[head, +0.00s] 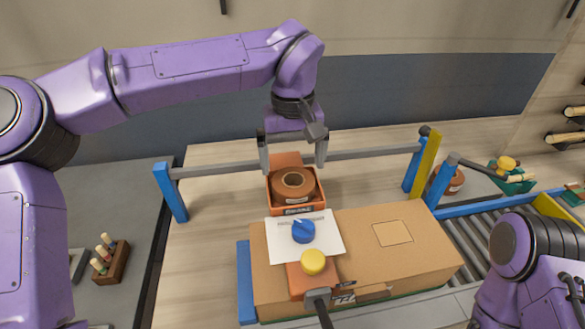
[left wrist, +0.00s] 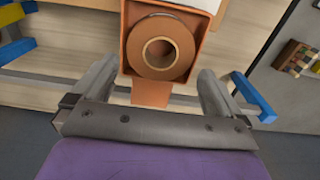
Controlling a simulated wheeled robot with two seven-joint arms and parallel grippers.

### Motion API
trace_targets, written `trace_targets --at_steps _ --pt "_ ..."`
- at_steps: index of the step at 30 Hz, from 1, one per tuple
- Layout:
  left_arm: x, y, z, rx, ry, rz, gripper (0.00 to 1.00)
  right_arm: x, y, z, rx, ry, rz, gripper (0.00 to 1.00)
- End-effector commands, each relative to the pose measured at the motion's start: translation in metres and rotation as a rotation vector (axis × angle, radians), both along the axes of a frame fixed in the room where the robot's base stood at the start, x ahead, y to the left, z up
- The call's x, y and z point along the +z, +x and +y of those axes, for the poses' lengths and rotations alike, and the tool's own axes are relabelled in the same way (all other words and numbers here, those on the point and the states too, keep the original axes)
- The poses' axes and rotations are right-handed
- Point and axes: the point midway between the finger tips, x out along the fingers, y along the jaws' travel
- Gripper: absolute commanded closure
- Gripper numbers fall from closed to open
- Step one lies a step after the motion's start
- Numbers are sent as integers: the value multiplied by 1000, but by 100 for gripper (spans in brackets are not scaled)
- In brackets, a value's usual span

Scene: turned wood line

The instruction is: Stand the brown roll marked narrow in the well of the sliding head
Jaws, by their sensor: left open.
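A brown roll (head: 294,183) with a pale core sits inside an orange open-topped box (head: 318,203) at the grey rail, which I take for the sliding head and its well. My left gripper (head: 292,160) is open above it, with one finger at each side and nothing visibly held. In the left wrist view the roll (left wrist: 145,45) shows end-on within the orange walls (left wrist: 126,45), beyond the open fingers (left wrist: 150,90). Another brown roll (head: 456,183) stands at the right behind the blue posts. I cannot read the word narrow on either.
A grey rail (head: 220,169) spans between blue posts (head: 172,193). A roller conveyor (head: 475,232) lies at right, a wooden peg block (head: 112,265) at left.

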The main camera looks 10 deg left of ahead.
Motion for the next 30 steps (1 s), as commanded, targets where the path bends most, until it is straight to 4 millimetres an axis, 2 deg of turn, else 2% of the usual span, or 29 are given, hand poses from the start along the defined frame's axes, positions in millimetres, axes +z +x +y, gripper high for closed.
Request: trace_targets --at_steps 1,6,12,30 --pt "15 1 0 2 -1 -6 0 0 0 0 0 0 0 0" --pt "59 0 -1 1 0 -4 0 3 0 0 0 0 0 0" --pt "87 0 0 1 0 -1 0 6 0 0 0 0 0 0" --pt "89 0 0 0 0 0 0 6 0 0 0 0 0 0"
